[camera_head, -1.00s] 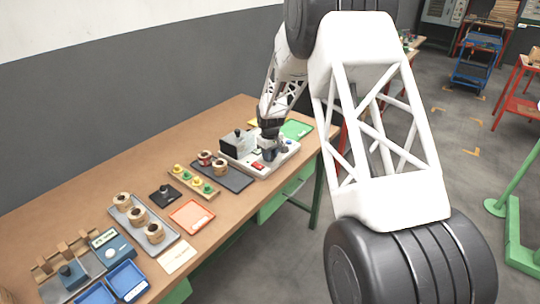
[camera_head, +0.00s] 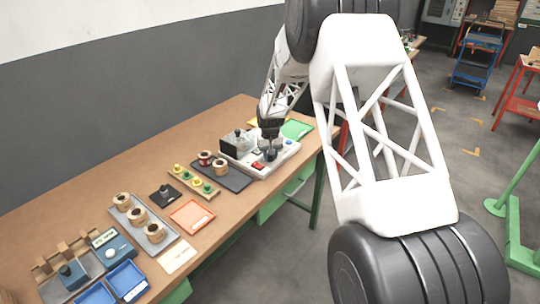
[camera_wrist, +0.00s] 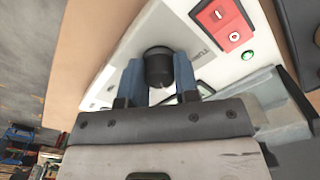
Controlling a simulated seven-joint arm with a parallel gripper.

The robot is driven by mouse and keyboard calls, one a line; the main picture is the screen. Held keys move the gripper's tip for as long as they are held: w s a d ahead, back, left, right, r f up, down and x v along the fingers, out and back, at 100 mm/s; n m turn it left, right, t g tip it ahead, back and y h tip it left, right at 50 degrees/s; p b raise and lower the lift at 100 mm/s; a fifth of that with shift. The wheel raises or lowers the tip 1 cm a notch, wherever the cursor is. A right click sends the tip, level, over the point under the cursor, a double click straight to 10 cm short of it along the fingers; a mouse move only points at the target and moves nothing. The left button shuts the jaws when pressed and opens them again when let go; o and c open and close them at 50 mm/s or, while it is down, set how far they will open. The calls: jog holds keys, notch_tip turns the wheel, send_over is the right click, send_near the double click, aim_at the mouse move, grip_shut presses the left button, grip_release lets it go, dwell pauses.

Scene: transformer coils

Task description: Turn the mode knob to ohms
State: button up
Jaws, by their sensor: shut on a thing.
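My gripper (camera_wrist: 160,78) has its two blue fingers on either side of a round black knob (camera_wrist: 158,66) and is shut on it. The knob stands on the white panel (camera_wrist: 140,40) of a machine, with dark lettering beside it that I cannot read fully. In the head view my dark gripper (camera_head: 269,130) reaches down onto this white machine (camera_head: 262,169) at the far end of the bench. The knob's pointer and its setting marks are hidden or too small to tell, so I cannot read its position.
A red rocker switch (camera_wrist: 224,22) and a green button (camera_wrist: 247,55) sit close to the knob. A dark tray (camera_head: 236,180) with coils lies beside the machine. A blue meter (camera_head: 118,252) and blue bins (camera_head: 128,280) stand at the near end of the bench.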

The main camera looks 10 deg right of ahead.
jog(key=o, duration=0.9)
jog(key=shift+r, duration=3.9)
